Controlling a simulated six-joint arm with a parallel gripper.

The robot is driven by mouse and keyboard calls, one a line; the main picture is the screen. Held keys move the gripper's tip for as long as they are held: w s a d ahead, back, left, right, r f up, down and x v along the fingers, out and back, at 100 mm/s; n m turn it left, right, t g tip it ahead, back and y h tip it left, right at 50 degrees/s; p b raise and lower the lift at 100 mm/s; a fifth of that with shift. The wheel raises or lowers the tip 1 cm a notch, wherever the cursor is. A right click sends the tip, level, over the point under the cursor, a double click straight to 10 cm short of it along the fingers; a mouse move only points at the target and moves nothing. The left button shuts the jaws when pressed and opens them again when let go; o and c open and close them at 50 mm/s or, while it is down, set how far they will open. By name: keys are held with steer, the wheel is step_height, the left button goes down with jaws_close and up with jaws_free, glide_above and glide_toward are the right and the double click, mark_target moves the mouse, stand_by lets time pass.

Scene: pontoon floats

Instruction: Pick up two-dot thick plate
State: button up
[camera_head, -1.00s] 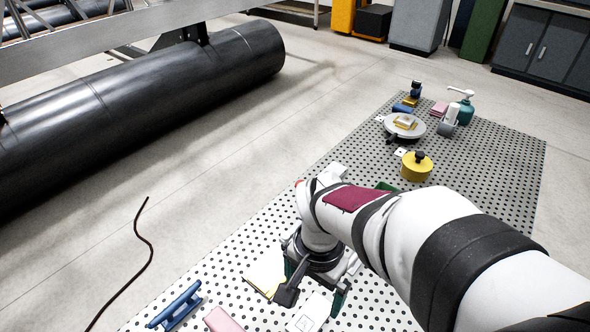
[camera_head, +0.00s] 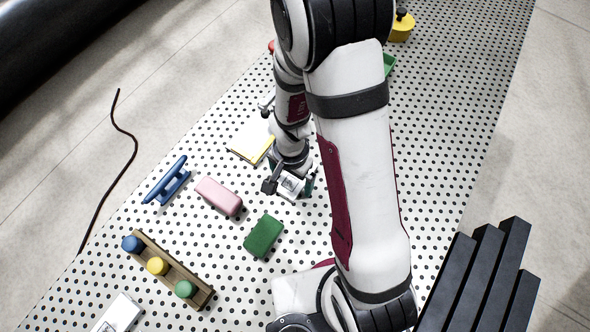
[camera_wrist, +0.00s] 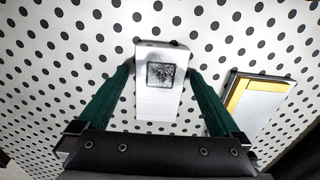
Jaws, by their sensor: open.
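In the wrist view a white block (camera_wrist: 156,100) with a dark speckled square on its top lies on the dotted board. My gripper (camera_wrist: 160,72) is open, with one green finger on each side of this block. Whether the fingers touch it I cannot tell. In the head view the white block (camera_head: 290,186) is partly hidden under my gripper (camera_head: 291,184). Another white plate (camera_head: 118,313) lies at the bottom left, partly cut off. I cannot make out two dots on either one, so I cannot tell which is the two-dot thick plate.
A white-and-yellow flat block (camera_head: 252,140) lies close to my gripper. A pink block (camera_head: 219,196), a green block (camera_head: 264,236), a blue handle (camera_head: 167,184) and a wooden rack (camera_head: 165,268) with coloured knobs are nearby. Black bars (camera_head: 478,280) stand at the lower right.

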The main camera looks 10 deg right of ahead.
jaws_close()
stand_by(0.4)
steer(key=shift+r, duration=0.1)
